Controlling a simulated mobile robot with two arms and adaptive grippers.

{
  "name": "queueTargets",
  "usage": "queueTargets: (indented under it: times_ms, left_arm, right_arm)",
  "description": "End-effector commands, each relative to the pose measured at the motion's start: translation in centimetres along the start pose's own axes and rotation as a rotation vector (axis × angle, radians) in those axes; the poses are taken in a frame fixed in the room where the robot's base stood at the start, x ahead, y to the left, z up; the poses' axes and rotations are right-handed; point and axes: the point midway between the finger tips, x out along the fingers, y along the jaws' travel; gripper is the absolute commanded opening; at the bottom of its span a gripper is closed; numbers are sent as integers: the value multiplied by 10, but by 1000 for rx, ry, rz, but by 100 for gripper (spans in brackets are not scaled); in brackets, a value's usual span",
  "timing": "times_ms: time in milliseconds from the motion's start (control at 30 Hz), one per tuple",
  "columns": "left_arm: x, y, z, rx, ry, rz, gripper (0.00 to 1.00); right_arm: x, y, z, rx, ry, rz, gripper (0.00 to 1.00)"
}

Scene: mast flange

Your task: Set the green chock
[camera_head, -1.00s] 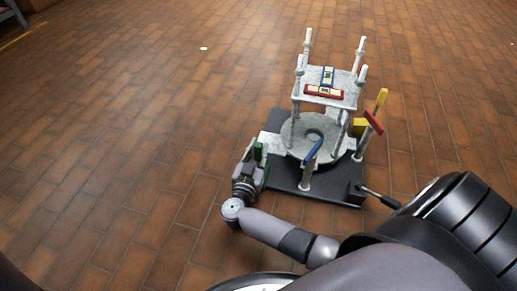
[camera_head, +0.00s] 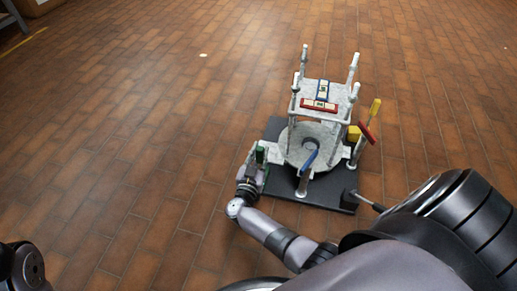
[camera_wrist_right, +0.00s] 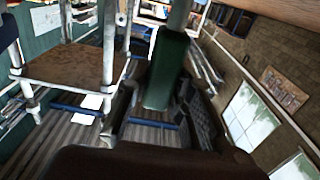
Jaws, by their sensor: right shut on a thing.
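The green chock (camera_head: 260,155) is at the left side of the mast stand in the head view, beside the pale round flange (camera_head: 313,148). My right gripper (camera_head: 252,168) is shut on it, at the left edge of the black base plate (camera_head: 327,196). In the right wrist view the green chock (camera_wrist_right: 167,72) is upright and large between the fingers, with a grey post above it. The gripper hides part of the chock in the head view, and I cannot tell whether it touches the flange.
A blue piece (camera_head: 309,160) stands at the front, and red (camera_head: 367,133) and yellow (camera_head: 375,107) pieces at the right. The brick floor to the left is clear.

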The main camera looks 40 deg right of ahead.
Motion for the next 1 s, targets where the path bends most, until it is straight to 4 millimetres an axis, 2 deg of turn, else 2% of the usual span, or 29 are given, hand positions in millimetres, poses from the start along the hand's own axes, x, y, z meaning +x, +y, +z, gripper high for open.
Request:
queueTargets:
  times_ms: [33, 200, 533, 567, 867, 1000]
  left_arm:
    - [3, -1, 3, -2, -18, -6, 40]
    - [-3, -1, 2, -3, -21, -8, 40]
    - [-3, -1, 2, -3, -21, -8, 40]
    - [-3, -1, 2, -3, -21, -8, 40]
    - [-3, -1, 2, -4, -20, -8, 40]
    - [-3, -1, 2, -4, -20, -8, 40]
  right_arm:
    - [6, 0, -10, 4, 5, 6, 0]
    - [25, -1, -3, 2, 1, 0, 0]
    - [31, 0, -3, 3, 0, -2, 0]
    - [31, 0, -3, 3, 0, -2, 21]
    - [28, -1, 0, 0, -6, -5, 41]
    - [27, -1, 1, -1, -8, -6, 42]
